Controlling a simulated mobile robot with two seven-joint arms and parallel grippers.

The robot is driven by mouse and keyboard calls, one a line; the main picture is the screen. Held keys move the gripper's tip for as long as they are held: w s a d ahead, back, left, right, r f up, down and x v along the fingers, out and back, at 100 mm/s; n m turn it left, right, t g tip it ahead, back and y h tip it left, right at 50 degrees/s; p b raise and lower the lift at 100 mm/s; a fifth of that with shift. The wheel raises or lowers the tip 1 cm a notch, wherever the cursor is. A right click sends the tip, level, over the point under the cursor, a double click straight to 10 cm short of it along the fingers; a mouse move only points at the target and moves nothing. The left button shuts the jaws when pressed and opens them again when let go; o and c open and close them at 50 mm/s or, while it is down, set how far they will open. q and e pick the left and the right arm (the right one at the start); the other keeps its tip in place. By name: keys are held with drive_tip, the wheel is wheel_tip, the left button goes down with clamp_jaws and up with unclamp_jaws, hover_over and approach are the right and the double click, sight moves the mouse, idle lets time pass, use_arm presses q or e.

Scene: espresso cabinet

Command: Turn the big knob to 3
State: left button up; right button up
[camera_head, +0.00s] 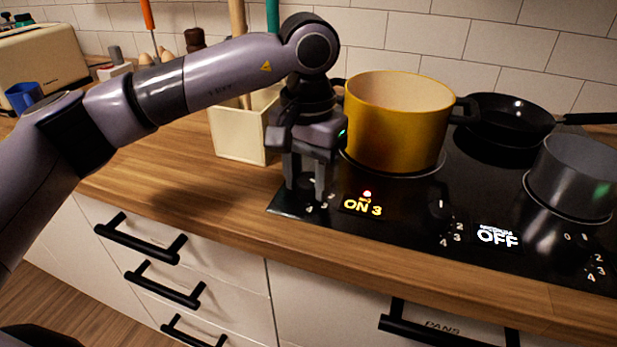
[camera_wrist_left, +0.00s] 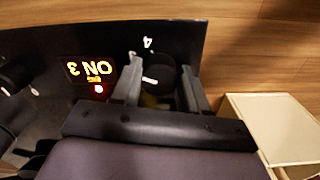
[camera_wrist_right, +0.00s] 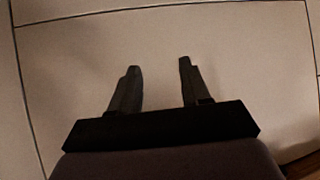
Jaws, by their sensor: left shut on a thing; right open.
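The big knob (camera_wrist_left: 158,76) is black with a white pointer line and sits at the left end of the black cooktop (camera_head: 415,222). My left gripper (camera_head: 306,194) points down over it and is shut on it; its fingers are on either side of the knob in the left wrist view (camera_wrist_left: 163,82). In the head view the fingers largely hide the knob. The display (camera_head: 363,204) beside it reads "ON 3" with a red light, also in the left wrist view (camera_wrist_left: 90,69). My right gripper (camera_wrist_right: 159,68) is open and empty before a pale cabinet front.
A yellow pot (camera_head: 393,125) stands just behind and right of the left gripper. A cream utensil holder (camera_head: 238,135) is close on its left. A second display (camera_head: 497,237) reads "OFF". A grey pot (camera_head: 575,178) and a black pan (camera_head: 507,117) are farther right.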

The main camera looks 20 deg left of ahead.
sight(308, 180)
use_arm(q)
drive_tip(key=shift+m, duration=0.6)
drive_tip(key=o, duration=1.1)
drive_tip(key=shift+c, duration=0.2)
wheel_tip(308, 180, up, 6)
drive_tip(key=shift+r, duration=0.6)
drive_tip(key=shift+s+f, duration=0.1)
